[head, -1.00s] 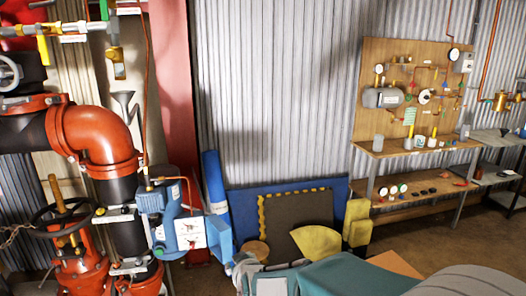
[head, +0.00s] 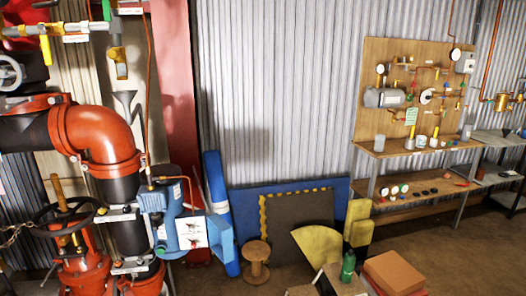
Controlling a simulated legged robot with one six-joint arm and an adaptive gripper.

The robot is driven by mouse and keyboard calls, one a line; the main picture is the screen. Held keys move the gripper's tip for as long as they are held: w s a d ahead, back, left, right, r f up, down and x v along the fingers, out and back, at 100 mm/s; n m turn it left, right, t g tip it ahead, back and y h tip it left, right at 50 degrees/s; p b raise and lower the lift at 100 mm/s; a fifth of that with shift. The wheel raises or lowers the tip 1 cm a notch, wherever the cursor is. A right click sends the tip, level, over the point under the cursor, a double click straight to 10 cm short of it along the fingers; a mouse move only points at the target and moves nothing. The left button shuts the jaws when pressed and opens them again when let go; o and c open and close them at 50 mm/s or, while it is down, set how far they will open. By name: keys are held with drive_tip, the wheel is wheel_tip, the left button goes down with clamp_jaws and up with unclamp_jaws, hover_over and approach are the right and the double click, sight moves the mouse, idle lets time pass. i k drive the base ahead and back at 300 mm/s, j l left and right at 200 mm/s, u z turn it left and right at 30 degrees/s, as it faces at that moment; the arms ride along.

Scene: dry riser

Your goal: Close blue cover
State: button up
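A blue box (head: 172,228) is mounted on the red and black riser pipe at the left in the head view. A white panel (head: 193,232) with small red marks shows on its front. A blue flap, which looks like the box's cover (head: 222,238), stands out to the right of the panel, so the box appears open. My gripper is not in view.
The orange riser pipe (head: 103,142) and a black handwheel (head: 68,215) crowd the left. A wooden spool (head: 256,262), a yellow piece (head: 318,250), a green bottle (head: 348,265) and an orange box (head: 394,272) stand on the floor area. A workbench (head: 425,146) is at right.

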sight(224, 237)
drive_tip(key=i+l+u, duration=0.1)
drive_tip(key=u, duration=0.95)
drive_tip(key=l+u, duration=0.3)
drive_tip(key=l, duration=0.3)
drive_tip(key=l+u, duration=0.3)
drive_tip(key=l, duration=0.3)
drive_tip(key=k+l+u, duration=0.1)
drive_tip(key=l+u, duration=0.2)
drive_tip(key=l, duration=0.3)
drive_tip(key=k+l, duration=0.65)
drive_tip(key=i+l+z, duration=0.25)
drive_tip(key=z, duration=0.15)
drive_tip(key=i+l+z, duration=0.15)
drive_tip(key=i+z, duration=0.2)
drive_tip(key=i, duration=0.1)
